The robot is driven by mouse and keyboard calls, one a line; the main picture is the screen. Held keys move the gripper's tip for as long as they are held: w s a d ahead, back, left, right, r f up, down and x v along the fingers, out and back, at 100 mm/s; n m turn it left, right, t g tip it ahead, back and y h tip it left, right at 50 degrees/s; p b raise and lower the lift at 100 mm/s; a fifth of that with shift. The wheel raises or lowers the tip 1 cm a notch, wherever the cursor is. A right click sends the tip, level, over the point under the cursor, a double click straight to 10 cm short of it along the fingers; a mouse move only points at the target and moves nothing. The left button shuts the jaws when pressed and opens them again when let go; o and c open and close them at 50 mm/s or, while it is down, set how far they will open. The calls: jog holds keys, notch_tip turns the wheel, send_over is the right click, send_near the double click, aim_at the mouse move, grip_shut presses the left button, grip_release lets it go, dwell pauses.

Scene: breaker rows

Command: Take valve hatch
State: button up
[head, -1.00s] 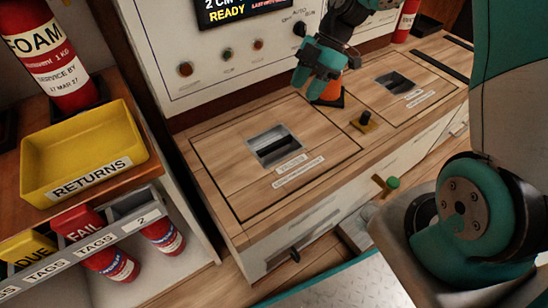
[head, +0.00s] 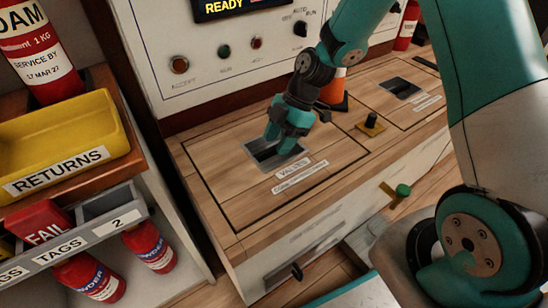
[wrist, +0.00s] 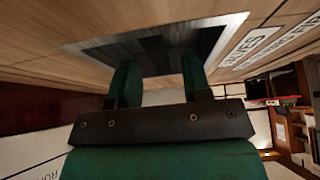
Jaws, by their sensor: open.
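The valve hatch (head: 215,190) is a wooden panel with a dark outline, set flush in the bench top. A label on it reads "VALVES", with a smaller label below. Its recessed metal pull (head: 262,157) is a grey rectangular cup, also visible in the wrist view (wrist: 100,50). My gripper (head: 276,142) is at this recess, fingers pointing down toward it. In the wrist view the two green fingers (wrist: 160,82) are apart, with their tips at the recess opening. The bar inside the recess is mostly hidden, and I cannot tell if the fingers touch it.
A second hatch with a recessed pull (head: 401,88) lies to the right. Between them stand an orange cone (head: 335,90) and a small black knob (head: 371,121). The control panel (head: 200,70) rises behind. A yellow returns tray (head: 60,135) stands left.

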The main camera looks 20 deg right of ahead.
jog(key=x, duration=0.2)
jog(key=shift+a+f+b, duration=0.1)
jog(key=shift+f+b, duration=0.25)
jog(key=shift+r, duration=0.1)
jog(key=shift+f, duration=0.25)
jog(key=shift+c, duration=0.3)
grip_shut()
dwell(1.2)
